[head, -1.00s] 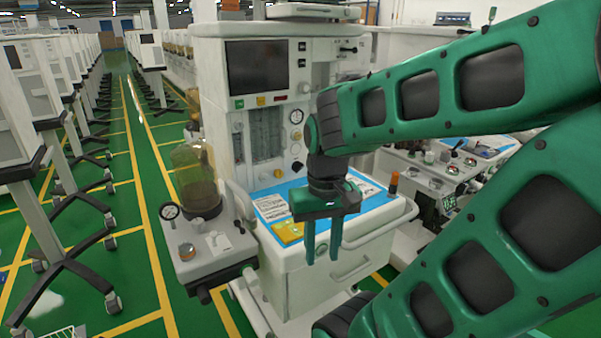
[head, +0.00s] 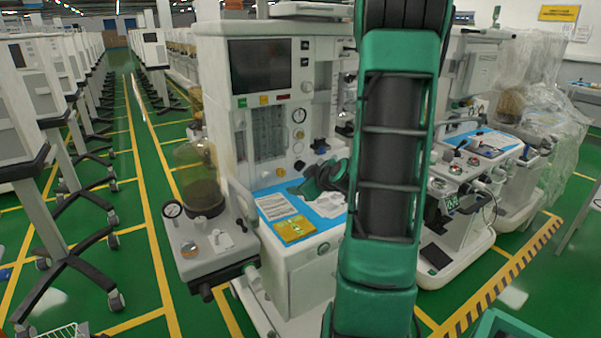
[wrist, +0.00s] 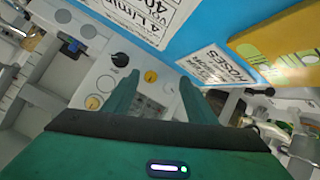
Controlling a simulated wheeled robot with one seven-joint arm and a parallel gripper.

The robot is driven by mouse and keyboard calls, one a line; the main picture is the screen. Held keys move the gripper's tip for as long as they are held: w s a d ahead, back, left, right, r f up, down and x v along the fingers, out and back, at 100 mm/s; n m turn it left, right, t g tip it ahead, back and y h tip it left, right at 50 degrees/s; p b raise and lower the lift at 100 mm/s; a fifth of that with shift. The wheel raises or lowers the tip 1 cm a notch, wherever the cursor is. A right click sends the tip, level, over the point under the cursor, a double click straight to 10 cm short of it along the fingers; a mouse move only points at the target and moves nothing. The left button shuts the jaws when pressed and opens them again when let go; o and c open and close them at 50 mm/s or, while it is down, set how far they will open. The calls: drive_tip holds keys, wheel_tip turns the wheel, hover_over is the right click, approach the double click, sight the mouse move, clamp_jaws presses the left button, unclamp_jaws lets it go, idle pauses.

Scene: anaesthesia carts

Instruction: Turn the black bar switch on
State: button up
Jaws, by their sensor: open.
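A small black knob (wrist: 119,60) shows on the pale machine panel in the wrist view, just above the left finger's tip. It looks like the black bar switch; its on or off position cannot be told. In the head view a dark knob (head: 299,165) sits low on the machine's front panel and seems to be the same one. My gripper (wrist: 160,88) is open and empty, its two fingers pointing at the panel with no visible contact. In the head view my gripper is partly visible above the blue worktop; its fingertips are hidden.
A blue worktop (head: 268,190) carries printed labels and a yellow card (head: 293,229) beneath the panel. A black and blue fitting (head: 320,146) juts out right of the knob. A glass canister (head: 203,190) stands at the left. My arm blocks the machine's right side.

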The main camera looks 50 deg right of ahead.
sight(302, 168)
drive_tip(key=d+h, duration=0.1)
drive_tip(key=d, duration=0.1)
drive_tip(key=d+h, duration=0.1)
drive_tip(key=d, duration=0.1)
drive_tip(key=d+r+t, duration=0.1)
drive_tip(key=d, duration=0.1)
drive_tip(key=shift+s+d+m+h, duration=0.1)
drive_tip(key=shift+d+m+h, duration=0.25)
drive_tip(key=shift+m+h, duration=0.05)
drive_tip(key=x, duration=1)
drive_tip(key=shift+w+r, duration=0.1)
drive_tip(key=shift+w, duration=0.2)
